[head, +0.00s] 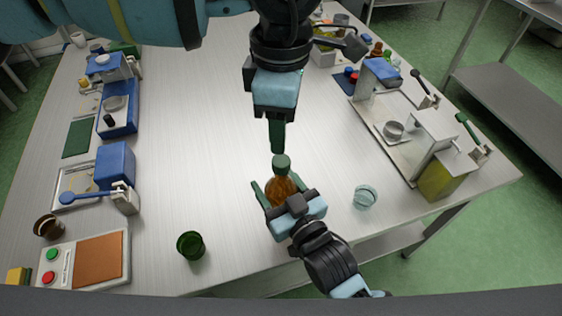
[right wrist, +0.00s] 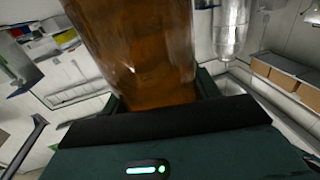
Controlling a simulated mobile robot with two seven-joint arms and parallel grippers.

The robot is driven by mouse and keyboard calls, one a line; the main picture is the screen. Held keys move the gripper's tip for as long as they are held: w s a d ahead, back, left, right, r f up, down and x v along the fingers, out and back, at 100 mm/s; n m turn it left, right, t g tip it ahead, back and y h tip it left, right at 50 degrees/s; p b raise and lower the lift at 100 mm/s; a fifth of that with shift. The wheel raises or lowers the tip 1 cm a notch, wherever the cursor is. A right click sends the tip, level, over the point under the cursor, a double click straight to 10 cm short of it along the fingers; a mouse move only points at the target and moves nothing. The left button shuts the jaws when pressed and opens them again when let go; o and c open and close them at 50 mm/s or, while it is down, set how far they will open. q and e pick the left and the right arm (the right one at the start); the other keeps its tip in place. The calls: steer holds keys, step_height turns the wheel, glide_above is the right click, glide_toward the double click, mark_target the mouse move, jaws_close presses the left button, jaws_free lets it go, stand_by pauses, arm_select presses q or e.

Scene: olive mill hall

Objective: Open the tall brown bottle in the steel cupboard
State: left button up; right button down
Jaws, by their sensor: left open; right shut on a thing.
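A brown bottle (head: 279,190) with a green cap (head: 281,162) is upright over the near middle of the steel table. My right gripper (head: 278,184) is shut on its body from the near side. In the right wrist view the amber bottle (right wrist: 140,50) fills the space between the fingers. My left gripper (head: 277,148) points down from above, its fingertips just over the cap; I see it edge-on, and it holds nothing visible. Whether the fingertips touch the cap is unclear. No steel cupboard can be made out.
On the steel table (head: 215,120), a green cup (head: 190,245) stands left of the bottle and a clear glass (head: 364,197) right. A steel press stand (head: 385,120) and a green-yellow container (head: 440,180) are at right. Blue devices (head: 115,165) line the left. The table's middle is clear.

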mark_target(281, 160)
arm_select(q)
steer(key=m, duration=0.4)
steer(key=shift+s+d+f+m, duration=0.1)
steer(key=shift+m, duration=0.2)
steer(key=m, duration=1.2)
steer(key=shift+m, duration=0.3)
steer(key=shift+f, duration=3.95)
